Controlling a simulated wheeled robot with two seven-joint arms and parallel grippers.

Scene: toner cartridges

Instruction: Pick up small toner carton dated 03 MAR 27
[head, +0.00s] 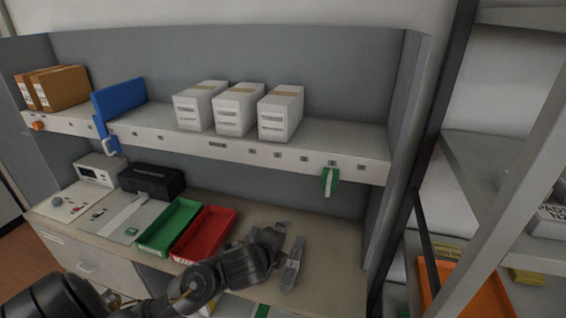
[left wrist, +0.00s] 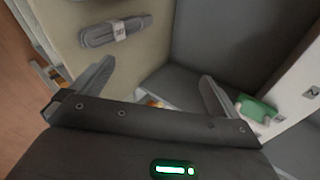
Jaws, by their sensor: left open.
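Three white cartons stand side by side on the raised shelf: the left carton (head: 199,106), the middle carton (head: 237,109) and the right carton (head: 280,112). Each has a tan strip on top and small front print too blurred to read, so I cannot tell which is dated 03 MAR 27. My left gripper (head: 291,243) is low over the bench, below and in front of the shelf, well apart from the cartons. In the left wrist view its two fingers (left wrist: 157,72) are spread with nothing between them. The cartons do not show there. My right gripper is not in view.
A blue divider (head: 119,97) and brown boxes (head: 63,88) stand left on the shelf (head: 345,140). A green tag (head: 330,181) hangs from its edge. Green (head: 168,228) and red (head: 203,232) trays lie on the bench. A metal rack (head: 490,155) stands at right.

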